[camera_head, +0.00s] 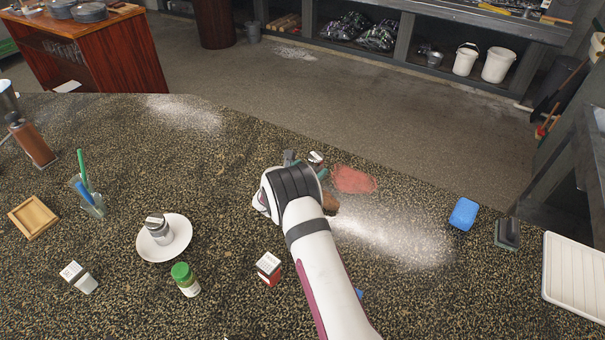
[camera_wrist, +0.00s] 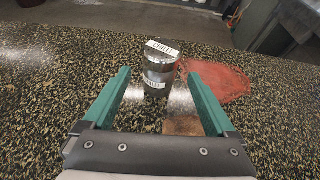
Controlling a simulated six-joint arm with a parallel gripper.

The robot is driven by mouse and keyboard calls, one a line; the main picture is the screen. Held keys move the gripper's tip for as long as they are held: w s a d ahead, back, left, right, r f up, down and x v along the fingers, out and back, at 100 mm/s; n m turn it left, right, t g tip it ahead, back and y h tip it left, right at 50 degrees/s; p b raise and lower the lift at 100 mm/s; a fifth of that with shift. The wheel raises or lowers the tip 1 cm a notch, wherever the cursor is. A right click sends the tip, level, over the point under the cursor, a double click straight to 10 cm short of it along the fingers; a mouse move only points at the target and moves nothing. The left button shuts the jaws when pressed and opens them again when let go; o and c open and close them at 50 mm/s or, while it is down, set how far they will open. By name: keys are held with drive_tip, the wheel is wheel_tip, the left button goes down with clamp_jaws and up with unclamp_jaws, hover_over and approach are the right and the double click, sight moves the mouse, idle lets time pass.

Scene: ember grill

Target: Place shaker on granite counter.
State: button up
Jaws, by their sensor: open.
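A metal shaker with white labels, the upper one reading like "CHILLI", stands upright on the granite counter (camera_head: 120,120) in the wrist view (camera_wrist: 160,66). In the head view only its top (camera_head: 316,157) shows past my wrist. My gripper (camera_wrist: 158,78) is open, its teal fingers pointing at the shaker with a gap on each side. I cannot tell how far the shaker lies between the tips.
Red powder (camera_head: 353,180) lies right of the shaker, with a brown patch (camera_wrist: 183,126) nearer me. A green-lidded jar (camera_head: 187,280), a red-and-white box (camera_head: 269,267) and a blue sponge (camera_head: 464,214) stand about. The counter's far edge is just beyond the shaker.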

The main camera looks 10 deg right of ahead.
drive_tip(key=v, duration=0.7)
drive_tip(key=shift+a, duration=0.1)
drive_tip(key=s+d+r+m+g+h, duration=0.2)
drive_tip(key=s+d+r+m+g, duration=0.1)
drive_tip(key=s+d+r+m, duration=0.35)
drive_tip(key=s+d+r+m+g+y, duration=0.1)
drive_tip(key=s+r+m+g, duration=0.25)
drive_tip(key=s+m, duration=0.35)
drive_tip(key=s+d+r+m+g+y, duration=0.1)
drive_tip(key=s+r+m+g, duration=0.2)
drive_tip(key=s+r+m, duration=0.5)
drive_tip(key=s+a+f+m+y, duration=0.1)
drive_tip(key=s+a+m+y, duration=0.4)
drive_tip(key=s+a, duration=0.3)
drive_tip(key=s+a+f+m+y, duration=0.2)
drive_tip(key=s+a+m+y, duration=0.3)
drive_tip(key=s, duration=1)
drive_tip(key=a+m+g, duration=0.1)
drive_tip(key=a+m, duration=0.1)
drive_tip(key=a, duration=0.1)
